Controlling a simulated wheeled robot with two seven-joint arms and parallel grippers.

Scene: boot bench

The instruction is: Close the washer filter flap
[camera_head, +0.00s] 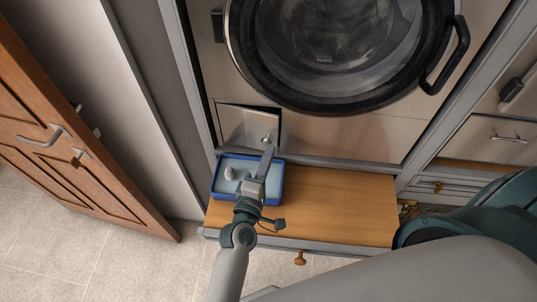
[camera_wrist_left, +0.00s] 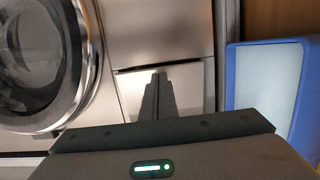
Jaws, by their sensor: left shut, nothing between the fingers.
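The washer filter flap (camera_head: 236,124) is a small metal panel at the washer's lower left, below the round door. A dark gap shows along its top edge, and it looks slightly tilted out. It also shows in the left wrist view (camera_wrist_left: 191,88), with a thin dark line along one edge. My left gripper (camera_head: 268,149) is shut and empty, with its fingertips at the flap's lower right. In the left wrist view the closed fingers (camera_wrist_left: 158,90) overlap the flap; I cannot tell whether they touch it. My right gripper is out of view.
A blue tray (camera_head: 218,193) with a pale object in it lies on the wooden bench (camera_head: 340,205) under my left gripper. The washer door (camera_head: 335,45) is above, with a dark handle (camera_head: 450,58). A wooden cabinet door (camera_head: 75,160) stands at left. The bench's right part is clear.

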